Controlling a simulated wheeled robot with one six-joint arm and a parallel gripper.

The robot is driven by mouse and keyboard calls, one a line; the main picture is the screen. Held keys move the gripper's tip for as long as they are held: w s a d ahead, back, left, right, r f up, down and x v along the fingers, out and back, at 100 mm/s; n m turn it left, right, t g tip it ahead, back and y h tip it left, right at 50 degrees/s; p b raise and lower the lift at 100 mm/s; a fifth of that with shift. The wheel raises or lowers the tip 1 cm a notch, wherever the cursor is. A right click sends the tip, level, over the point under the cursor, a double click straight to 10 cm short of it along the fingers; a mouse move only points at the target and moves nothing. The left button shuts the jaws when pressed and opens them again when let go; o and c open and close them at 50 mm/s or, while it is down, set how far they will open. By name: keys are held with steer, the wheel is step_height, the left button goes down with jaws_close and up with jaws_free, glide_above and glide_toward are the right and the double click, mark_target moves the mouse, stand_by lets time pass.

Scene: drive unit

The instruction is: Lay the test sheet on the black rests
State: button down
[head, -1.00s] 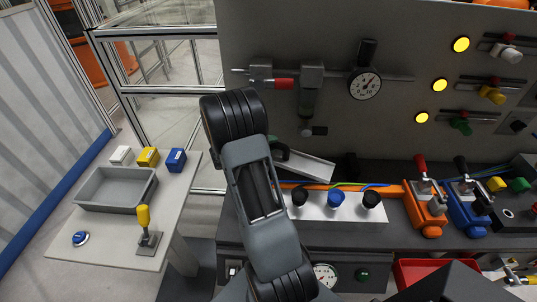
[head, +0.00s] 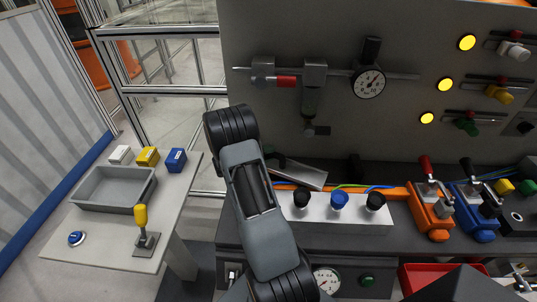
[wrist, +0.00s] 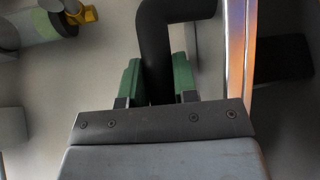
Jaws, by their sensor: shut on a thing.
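The test sheet (head: 300,173) is a pale metal plate, tilted, behind my arm in the head view. In the wrist view it shows nearly edge-on as a shiny strip (wrist: 238,55). My gripper (wrist: 157,85) has green fingers, shut on a black bent handle (wrist: 153,45) that appears to join the sheet. In the head view my arm hides most of the gripper. A black upright (head: 355,168), likely one of the rests, stands right of the sheet by the grey panel. A dark block (wrist: 285,58) shows beyond the sheet in the wrist view. Contact with the rests cannot be told.
A white box with black and blue knobs (head: 328,208) stands just in front of the sheet. Orange (head: 431,210) and blue (head: 472,210) clamps stand to the right. A dial gauge (head: 369,83) hangs on the panel above. A side table (head: 115,250) with a grey tray is at left.

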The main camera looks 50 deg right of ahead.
stand_by(0.3)
steer(key=c, duration=0.9)
jaws_free()
steer(key=shift+r, duration=0.25)
steer(key=b+v, duration=0.2)
steer(key=v, duration=1)
steer(key=shift+s+a+r+n+t+y, duration=0.4)
steer(key=shift+s+a+r+t+y, duration=1.15)
steer(key=shift+s+a+y, duration=1.6)
steer(key=shift+s+a+r+n+t+y, duration=0.4)
steer(key=shift+s+a+r+t+y, duration=1.4)
steer(key=shift+a, duration=2.75)
steer(key=shift+s+a+r+n+t+y, duration=0.4)
steer(key=shift+s+a+r+t+y, duration=1.05)
steer(key=shift+a+y, duration=1.85)
